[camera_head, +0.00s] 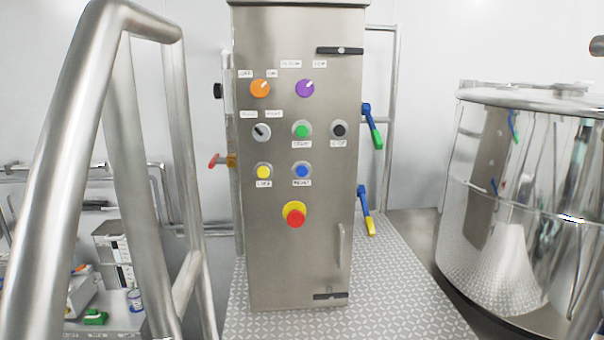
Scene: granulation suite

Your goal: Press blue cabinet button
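The blue button (302,171) sits on the front of a tall steel cabinet (270,270), in the lower button row, right of a yellow button (263,171). A small label is below it. A green button (302,130) is directly above it, and a red emergency knob on a yellow collar (295,216) is below. Nothing covers the blue button. My gripper is not in view.
Orange (260,88) and purple knobs (305,88), a grey selector (261,132) and a black button (339,129) share the panel. Steel railing (70,130) stands at the left. A large steel vessel (500,200) stands at the right. Blue-handled valves (364,200) are beside the cabinet.

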